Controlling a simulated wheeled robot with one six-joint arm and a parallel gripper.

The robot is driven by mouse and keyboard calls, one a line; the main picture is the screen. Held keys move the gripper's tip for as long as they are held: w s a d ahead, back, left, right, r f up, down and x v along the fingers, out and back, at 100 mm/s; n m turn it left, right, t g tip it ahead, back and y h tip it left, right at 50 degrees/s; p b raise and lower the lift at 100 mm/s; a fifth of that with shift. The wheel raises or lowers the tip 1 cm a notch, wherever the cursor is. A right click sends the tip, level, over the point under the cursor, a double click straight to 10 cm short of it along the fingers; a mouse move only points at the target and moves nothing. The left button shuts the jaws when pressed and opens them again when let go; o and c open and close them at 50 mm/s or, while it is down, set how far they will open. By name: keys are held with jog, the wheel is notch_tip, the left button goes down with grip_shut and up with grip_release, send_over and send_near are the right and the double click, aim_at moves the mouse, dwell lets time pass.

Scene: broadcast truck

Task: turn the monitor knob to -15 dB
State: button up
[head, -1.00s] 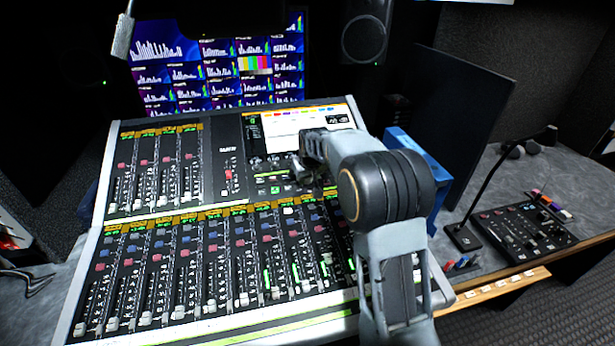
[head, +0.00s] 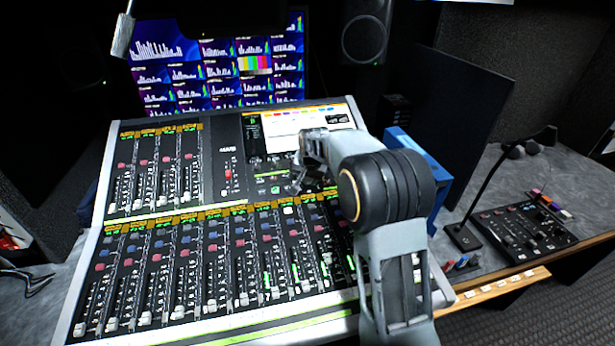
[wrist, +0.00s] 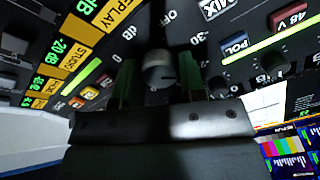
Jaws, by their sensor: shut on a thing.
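The monitor knob (wrist: 158,68) is a small grey round knob with a pale face, on the dark console panel in the wrist view. My gripper (wrist: 156,84) has one finger on each side of it and is shut on it. Panel marks near the knob include "OFF", "30" and "dB". I cannot tell clearly which mark the knob points to. In the head view my gripper (head: 301,181) is over the upper right part of the mixing console (head: 237,330), below its small screen (head: 295,122). My gripper and arm hide the knob there.
Several faders fill the console. A monitor wall (head: 160,75) and a speaker (head: 365,35) stand behind. A microphone panel (head: 520,232) is on the right desk.

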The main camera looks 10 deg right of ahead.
jog(key=m, duration=0.5)
jog(key=shift+m, duration=2.6)
jog(key=o, duration=0.9)
jog(key=v, duration=1.3)
jog(key=shift+s+r, duration=0.2)
jog(key=shift+r, duration=0.15)
